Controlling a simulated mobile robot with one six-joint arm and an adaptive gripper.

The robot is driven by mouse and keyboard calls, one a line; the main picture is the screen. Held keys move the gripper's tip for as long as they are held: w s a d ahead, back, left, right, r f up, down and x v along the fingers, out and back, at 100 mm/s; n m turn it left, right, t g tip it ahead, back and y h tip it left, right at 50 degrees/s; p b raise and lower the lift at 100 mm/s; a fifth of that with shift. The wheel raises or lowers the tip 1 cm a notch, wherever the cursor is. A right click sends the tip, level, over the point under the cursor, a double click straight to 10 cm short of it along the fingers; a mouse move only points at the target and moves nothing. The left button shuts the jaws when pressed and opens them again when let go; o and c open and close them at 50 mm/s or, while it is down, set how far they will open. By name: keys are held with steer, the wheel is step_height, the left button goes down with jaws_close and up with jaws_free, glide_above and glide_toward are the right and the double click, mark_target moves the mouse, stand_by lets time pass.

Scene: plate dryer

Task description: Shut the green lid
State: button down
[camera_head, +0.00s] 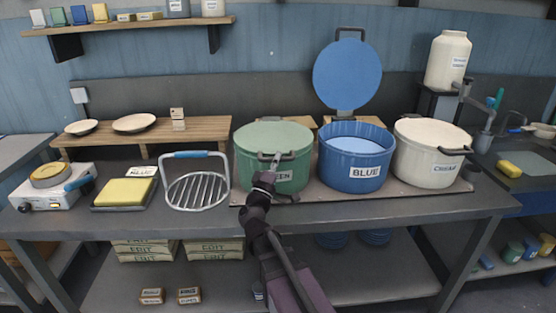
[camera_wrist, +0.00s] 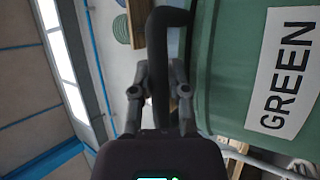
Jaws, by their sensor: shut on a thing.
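The green pot (camera_head: 291,178) stands on the table just left of the blue pot. Its green lid (camera_head: 273,139) lies flat across the top, and no gap shows at this size. My gripper (camera_head: 275,160) is at the front of the lid, shut on its dark handle. In the wrist view my gripper (camera_wrist: 159,75) has one finger on each side of the dark lid handle (camera_wrist: 168,17). The green pot wall (camera_wrist: 232,80) with its GREEN label (camera_wrist: 282,70) is beside it. My arm hides part of the label in the head view.
The blue pot (camera_head: 347,183) stands right of the green one, with its blue lid (camera_head: 346,76) raised upright. A cream pot (camera_head: 432,178) with its lid down stands further right. A wire rack (camera_head: 197,192) with a blue handle stands close on the left.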

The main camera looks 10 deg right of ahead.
steer(key=shift+s+f, duration=0.15)
steer(key=shift+f, duration=0.25)
steer(key=c, duration=0.9)
jaws_free()
steer(key=shift+f, duration=0.1)
steer(key=shift+r, duration=0.25)
